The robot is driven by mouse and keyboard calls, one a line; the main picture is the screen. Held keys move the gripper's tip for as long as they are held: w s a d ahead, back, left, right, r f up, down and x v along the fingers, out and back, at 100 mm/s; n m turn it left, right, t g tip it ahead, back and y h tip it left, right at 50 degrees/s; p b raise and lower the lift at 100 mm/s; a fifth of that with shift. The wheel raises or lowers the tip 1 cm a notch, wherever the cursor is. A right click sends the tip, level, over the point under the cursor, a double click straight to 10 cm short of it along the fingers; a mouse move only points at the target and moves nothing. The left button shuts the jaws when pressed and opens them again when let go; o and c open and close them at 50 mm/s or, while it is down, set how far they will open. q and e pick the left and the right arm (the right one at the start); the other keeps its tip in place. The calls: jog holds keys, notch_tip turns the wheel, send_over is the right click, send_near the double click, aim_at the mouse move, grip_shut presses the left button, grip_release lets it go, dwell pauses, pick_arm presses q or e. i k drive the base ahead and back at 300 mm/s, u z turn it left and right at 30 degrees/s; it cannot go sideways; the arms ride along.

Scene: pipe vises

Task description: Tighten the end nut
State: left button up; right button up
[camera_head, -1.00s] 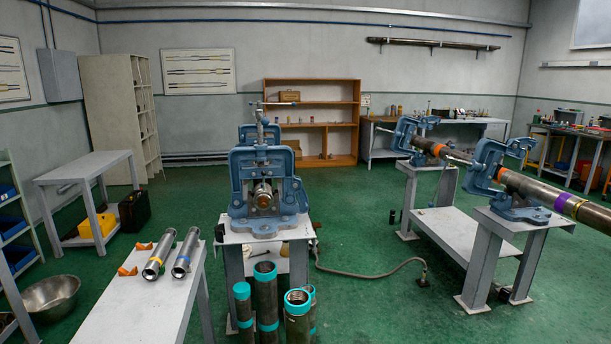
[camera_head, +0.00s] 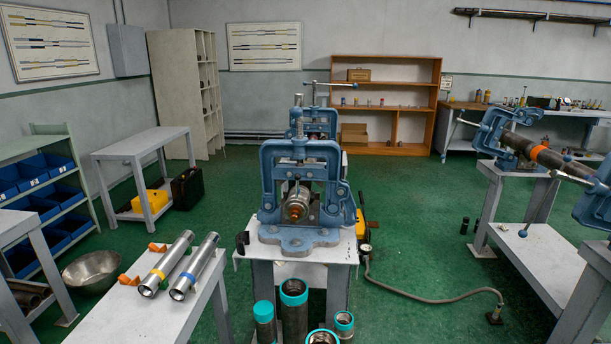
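A blue pipe vise (camera_head: 302,190) stands on a white-topped stand (camera_head: 262,253) in the middle of the view. Held in its jaws is a round metal fitting with a copper-coloured centre (camera_head: 296,208), facing me; it may be the end nut, but I cannot tell for sure. A second blue vise (camera_head: 318,122) shows partly hidden behind the first. Neither of my grippers is in view.
A white table (camera_head: 185,312) at front left holds two metal tubes (camera_head: 166,264) with orange rests. Teal-capped pipes (camera_head: 294,305) stand before the vise. A metal bowl (camera_head: 92,269) and a hose (camera_head: 430,299) lie on the floor. More vises (camera_head: 497,135) hold a long pipe at right.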

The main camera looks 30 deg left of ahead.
aim_at(297, 177)
jog(key=u, duration=0.5)
jog(key=i, duration=0.8)
jog(key=u, duration=0.8)
